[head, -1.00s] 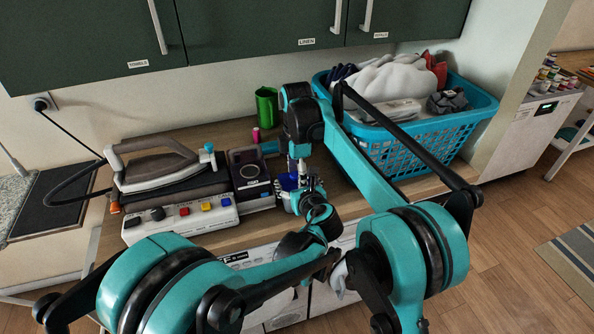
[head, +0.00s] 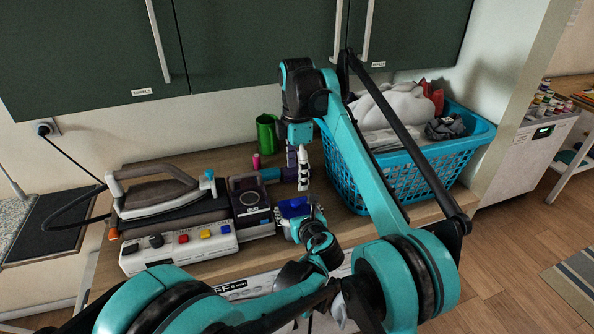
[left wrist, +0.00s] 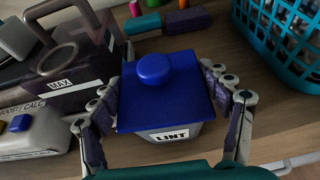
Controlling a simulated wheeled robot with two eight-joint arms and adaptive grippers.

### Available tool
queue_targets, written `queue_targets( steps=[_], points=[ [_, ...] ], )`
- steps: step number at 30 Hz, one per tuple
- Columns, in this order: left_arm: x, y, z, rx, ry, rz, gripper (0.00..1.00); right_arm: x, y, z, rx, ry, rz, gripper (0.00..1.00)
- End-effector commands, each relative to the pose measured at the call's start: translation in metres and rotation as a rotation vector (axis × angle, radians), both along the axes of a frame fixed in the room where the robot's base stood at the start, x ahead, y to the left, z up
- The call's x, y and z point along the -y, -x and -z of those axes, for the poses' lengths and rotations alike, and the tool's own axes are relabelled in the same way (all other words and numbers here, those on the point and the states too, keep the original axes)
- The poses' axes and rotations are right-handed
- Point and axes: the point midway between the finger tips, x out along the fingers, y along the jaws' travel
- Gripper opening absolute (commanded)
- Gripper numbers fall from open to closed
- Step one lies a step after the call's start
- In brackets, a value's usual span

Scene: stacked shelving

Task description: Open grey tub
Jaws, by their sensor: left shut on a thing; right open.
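The grey tub (left wrist: 172,136), labelled LINT, stands on the counter. Its blue lid (left wrist: 150,95) with a round knob (left wrist: 154,69) lies on top in the left wrist view. The lid also shows in the head view (head: 293,207). My left gripper (head: 303,223) is shut on the tub, with one finger against each side. My right gripper (head: 304,184) is open and empty, pointing down above the tub in the head view. Its fingertips look apart from the lid. The tub's lower body is mostly hidden by my left gripper in the head view.
A dark box labelled MAX (head: 249,198) is close left of the tub, beside a button panel (head: 178,247) and an iron (head: 160,195). A blue laundry basket (head: 425,174) stands right.

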Motion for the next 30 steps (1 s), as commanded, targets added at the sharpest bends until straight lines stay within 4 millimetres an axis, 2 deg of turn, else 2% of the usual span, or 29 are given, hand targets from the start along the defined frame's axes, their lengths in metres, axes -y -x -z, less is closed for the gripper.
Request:
queue_targets(
  steps=[3,4,6,16,20,23,30],
  points=[
    [0.0,0.0,0.001,-0.002,0.001,0.0,0.25,0.0,0.0,0.0,0.0,0.0,0.0,0.76],
    [0.0,0.0,0.001,-0.002,0.002,0.001,0.8,0.0,0.0,0.0,0.0,0.0,0.0,0.76],
    [0.0,0.0,0.001,-0.002,0.002,0.001,0.98,0.0,0.0,0.0,0.0,0.0,0.0,0.76],
    [0.0,0.0,0.0,0.0,0.0,0.0,1.0,0.0,0.0,0.0,0.0,0.0,0.0,0.76],
    [0.002,0.006,-0.003,0.0,0.0,0.002,1.0,0.0,0.0,0.0,0.0,0.0,0.0,0.76],
    [0.006,0.019,-0.008,0.0,-0.001,0.004,1.0,0.0,0.0,0.0,0.0,0.0,0.0,0.76],
    [0.02,0.066,-0.028,0.0,0.0,0.005,1.0,0.0,0.0,0.0,0.0,0.0,0.0,0.76]
  ],
)
